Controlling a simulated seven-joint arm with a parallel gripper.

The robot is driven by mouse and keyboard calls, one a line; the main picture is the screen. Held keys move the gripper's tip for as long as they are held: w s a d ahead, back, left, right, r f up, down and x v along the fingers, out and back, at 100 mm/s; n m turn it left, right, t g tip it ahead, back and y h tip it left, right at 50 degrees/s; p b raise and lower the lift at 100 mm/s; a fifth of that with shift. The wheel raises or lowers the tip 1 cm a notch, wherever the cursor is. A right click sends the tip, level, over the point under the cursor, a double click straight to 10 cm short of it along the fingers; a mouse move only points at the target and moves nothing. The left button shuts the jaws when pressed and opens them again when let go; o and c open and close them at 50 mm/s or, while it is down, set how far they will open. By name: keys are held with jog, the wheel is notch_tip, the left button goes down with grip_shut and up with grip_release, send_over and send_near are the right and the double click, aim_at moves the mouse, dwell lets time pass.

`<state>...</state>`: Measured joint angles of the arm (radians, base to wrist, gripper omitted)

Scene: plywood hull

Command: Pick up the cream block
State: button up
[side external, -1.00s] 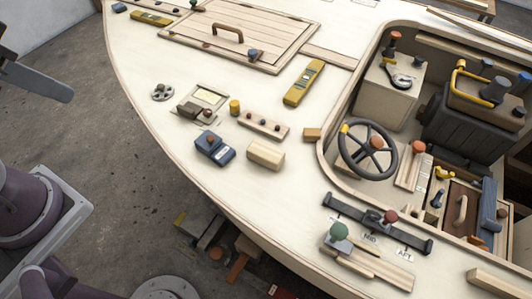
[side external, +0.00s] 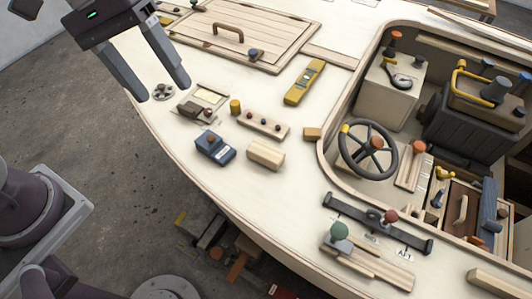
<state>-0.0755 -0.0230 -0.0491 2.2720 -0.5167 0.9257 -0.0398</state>
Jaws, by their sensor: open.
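The cream block (side external: 266,154) lies on the pale deck (side external: 290,190) near the middle of the side external view. It is a pale wooden block with bevelled edges. Nothing hides the block.
A blue device (side external: 215,148) sits close left of the block. A pegged wooden strip (side external: 264,124), a yellow cylinder (side external: 235,106) and a small tan block (side external: 312,134) are behind it. The steering wheel (side external: 367,149) stands to the right. Deck in front of the block is clear.

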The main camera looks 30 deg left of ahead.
jog(key=w+d+f+n+g+h, duration=0.2)
jog(key=w+d+f+n+h, duration=0.15)
jog(key=w+f, duration=0.4)
jog(key=n+t+h, duration=0.1)
jog(key=n+h, duration=0.3)
jog(key=n, duration=0.5)
send_near(266, 151)
jog(key=d, duration=0.3)
jog(key=shift+w+r, duration=0.2)
jog(key=shift+r, duration=0.1)
jog(key=shift+n+t, duration=0.3)
jog(key=shift+n, duration=0.25)
jog(key=d+f, duration=0.5)
jog(key=shift+s+d+f, duration=0.35)
grip_shut()
jog(key=shift+r, duration=0.1)
